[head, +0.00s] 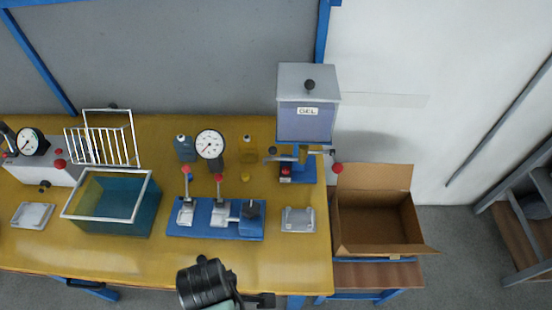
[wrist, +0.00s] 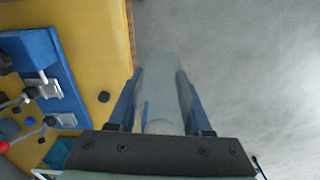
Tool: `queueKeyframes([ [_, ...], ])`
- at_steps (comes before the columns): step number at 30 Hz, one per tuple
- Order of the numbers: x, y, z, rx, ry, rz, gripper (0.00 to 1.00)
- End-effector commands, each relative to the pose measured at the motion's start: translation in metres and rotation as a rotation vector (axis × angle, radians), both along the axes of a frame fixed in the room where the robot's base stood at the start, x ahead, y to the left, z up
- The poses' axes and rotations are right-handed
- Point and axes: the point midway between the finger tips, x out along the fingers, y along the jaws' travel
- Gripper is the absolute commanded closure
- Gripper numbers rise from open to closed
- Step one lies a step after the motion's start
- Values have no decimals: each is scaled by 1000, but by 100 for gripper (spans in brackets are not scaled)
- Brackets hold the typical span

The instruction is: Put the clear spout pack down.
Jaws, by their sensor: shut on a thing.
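My gripper (wrist: 158,85) is shut on the clear spout pack (wrist: 160,68), a pale see-through piece between the two blue fingers in the wrist view. The pack hangs over grey floor, just beyond the edge of the yellow table (wrist: 97,40). In the head view only part of my wrist shows at the bottom, in front of the table's front edge. The pack cannot be made out there.
Bare tabletop lies along the front.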

Motion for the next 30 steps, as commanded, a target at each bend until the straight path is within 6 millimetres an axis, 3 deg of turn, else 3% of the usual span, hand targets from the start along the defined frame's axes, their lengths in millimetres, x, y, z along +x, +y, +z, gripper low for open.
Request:
queueKeyframes([
  [11,30,-24,6,-3,-4,-417,100],
  [24,81,-84,23,-3,-3,-1282,100],
  [30,88,-95,26,-3,-1,-1433,100],
])
